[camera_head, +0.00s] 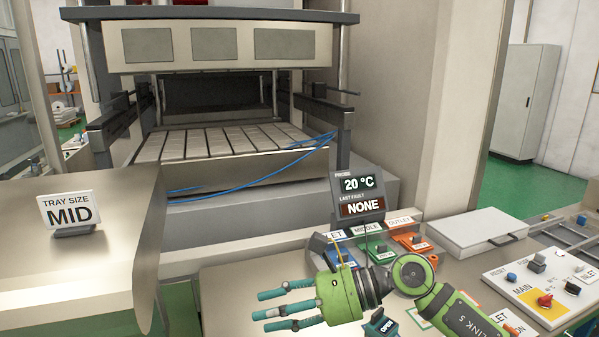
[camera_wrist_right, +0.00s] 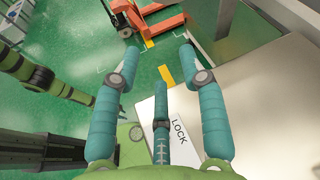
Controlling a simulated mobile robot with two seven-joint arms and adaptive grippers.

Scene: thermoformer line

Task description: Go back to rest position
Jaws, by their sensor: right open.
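My right gripper (camera_head: 263,311) is a green hand with three teal fingers. It points left above the front of the grey work table, and its fingers are spread and empty. In the right wrist view the same gripper (camera_wrist_right: 158,62) shows its fingers apart with nothing between them. My right arm comes in from the lower right, in front of the labelled coloured holders. A green arm link, seemingly of my left arm, shows at the left of the wrist view; my left gripper does not show clearly in either view.
A probe display (camera_head: 360,196) reads 20 °C and NONE. A control panel (camera_head: 510,285) and a closed pale case (camera_head: 484,231) lie to the right. A "TRAY SIZE MID" sign (camera_head: 69,210) stands left. The forming machine (camera_head: 222,47) is behind. An orange pallet truck (camera_wrist_right: 150,17) stands on green floor.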

